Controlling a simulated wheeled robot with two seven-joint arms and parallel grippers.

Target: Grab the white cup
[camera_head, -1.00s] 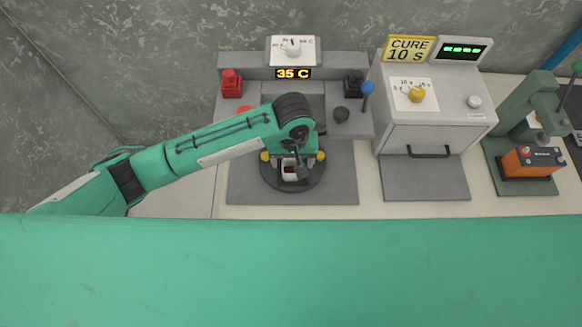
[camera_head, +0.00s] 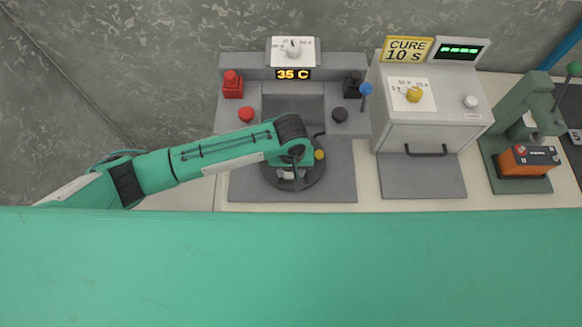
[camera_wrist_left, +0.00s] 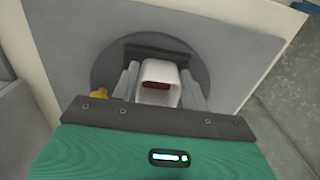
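The white cup (camera_wrist_left: 160,72) is squarish, with something dark red inside. It stands on the dark round plate (camera_wrist_left: 103,62) of the grey station. In the wrist view my left gripper (camera_wrist_left: 161,88) has one grey finger on each side of the cup. I cannot tell whether the fingers press on it or leave thin gaps. In the head view my left gripper (camera_head: 290,174) is low over the round plate (camera_head: 316,180), and the cup is mostly hidden beneath it. My right gripper is out of view.
A display reading 35 C (camera_head: 293,74) and a dial (camera_head: 293,47) stand behind the plate. Red and black terminals flank them. A grey cure box (camera_head: 430,135) is to the right, then a green press (camera_head: 525,120) with an orange battery (camera_head: 528,160).

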